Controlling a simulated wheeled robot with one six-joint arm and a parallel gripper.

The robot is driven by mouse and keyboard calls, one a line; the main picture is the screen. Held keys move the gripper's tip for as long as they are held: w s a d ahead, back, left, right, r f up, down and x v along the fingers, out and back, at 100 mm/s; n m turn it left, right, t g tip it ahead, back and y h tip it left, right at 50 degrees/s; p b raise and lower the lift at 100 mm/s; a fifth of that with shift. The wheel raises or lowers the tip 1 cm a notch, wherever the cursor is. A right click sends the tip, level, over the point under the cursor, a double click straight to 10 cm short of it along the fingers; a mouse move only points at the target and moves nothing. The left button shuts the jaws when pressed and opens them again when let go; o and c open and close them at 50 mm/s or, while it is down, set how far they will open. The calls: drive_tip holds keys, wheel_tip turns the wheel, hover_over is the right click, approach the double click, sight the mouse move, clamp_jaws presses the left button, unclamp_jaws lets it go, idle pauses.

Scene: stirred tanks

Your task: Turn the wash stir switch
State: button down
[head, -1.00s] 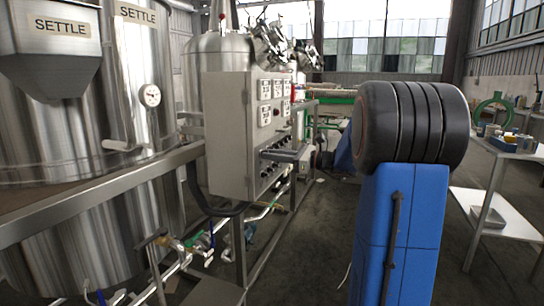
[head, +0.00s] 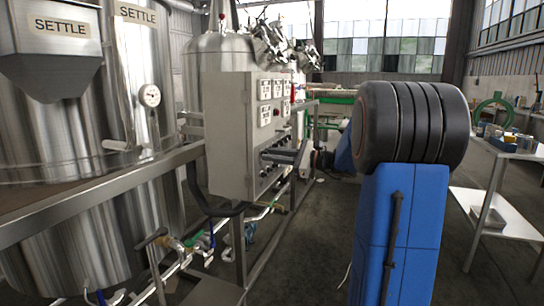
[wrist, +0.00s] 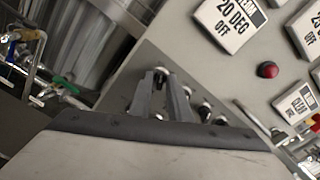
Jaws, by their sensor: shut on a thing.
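A grey control box (head: 226,130) stands left of centre in the head view. A row of dark switches runs along the lower part of its face. In the wrist view the panel is tilted, and switches (wrist: 205,112) stretch to the right of my fingers. My gripper (wrist: 161,78) is shut on the switch at the left end of the visible row; its fingers hide most of that switch. I cannot read a label for it. In the head view my gripper (head: 283,155) is small and dark, in front of the panel's lower part.
Settle tanks (head: 60,110) and a metal rail (head: 100,195) stand left of the box. Pipes and valves (head: 175,245) run below. Open floor lies right of the box.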

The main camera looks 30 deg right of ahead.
drive_tip(key=c, duration=1.9)
unclamp_jaws()
drive_tip(key=shift+o, duration=0.2)
drive_tip(key=shift+d, duration=0.1)
drive_tip(key=v, duration=1.7)
drive_tip(key=shift+s, duration=0.2)
drive_tip(key=shift+f, duration=0.1)
